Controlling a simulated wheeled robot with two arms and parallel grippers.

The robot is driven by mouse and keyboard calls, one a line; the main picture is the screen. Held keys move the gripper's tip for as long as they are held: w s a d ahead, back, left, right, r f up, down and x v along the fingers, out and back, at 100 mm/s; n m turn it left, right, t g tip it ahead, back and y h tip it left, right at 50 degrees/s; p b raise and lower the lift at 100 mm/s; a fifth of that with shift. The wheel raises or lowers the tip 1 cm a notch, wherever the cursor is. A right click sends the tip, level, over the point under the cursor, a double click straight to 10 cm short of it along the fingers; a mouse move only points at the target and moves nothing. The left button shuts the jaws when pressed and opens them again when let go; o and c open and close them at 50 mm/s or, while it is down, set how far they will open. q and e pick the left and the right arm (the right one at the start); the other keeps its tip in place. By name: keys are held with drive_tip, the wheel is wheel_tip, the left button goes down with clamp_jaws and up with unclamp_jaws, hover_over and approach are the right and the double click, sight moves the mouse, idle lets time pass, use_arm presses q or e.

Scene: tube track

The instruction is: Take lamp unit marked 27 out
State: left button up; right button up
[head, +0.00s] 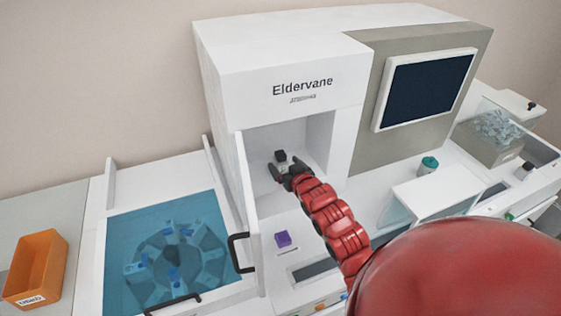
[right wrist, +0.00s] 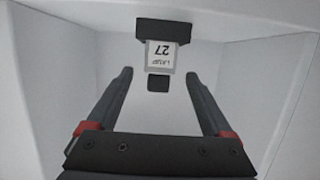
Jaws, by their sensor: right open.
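The lamp unit (right wrist: 161,57) has a dark top block, a pale label reading 27 upside down, and a small dark tab below. It sits inside the open white bay of the Eldervane machine (head: 262,97); the lamp unit also shows small in the head view (head: 280,156). My right gripper (head: 284,169) reaches into the bay and is open. In the right wrist view the gripper's fingers (right wrist: 158,77) stand on both sides of the lamp's lower tab, with gaps on each side. My left gripper is out of view.
The bay's side walls are close around the gripper. An open door with a dark handle (head: 240,252) stands at the bay's left. A blue-covered carousel (head: 125,230) and an orange bin (head: 38,263) are left.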

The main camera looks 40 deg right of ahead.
sight(283, 162)
drive_tip(key=p+x, duration=0.1)
drive_tip(key=x, duration=0.2)
drive_tip(key=shift+r+p, duration=0.1)
drive_tip(key=shift+p, duration=0.2)
drive_tip(key=shift+w+d+f, duration=0.2)
drive_tip(key=shift+w+f, duration=0.15)
drive_tip(key=shift+w, duration=0.2)
clamp_jaws()
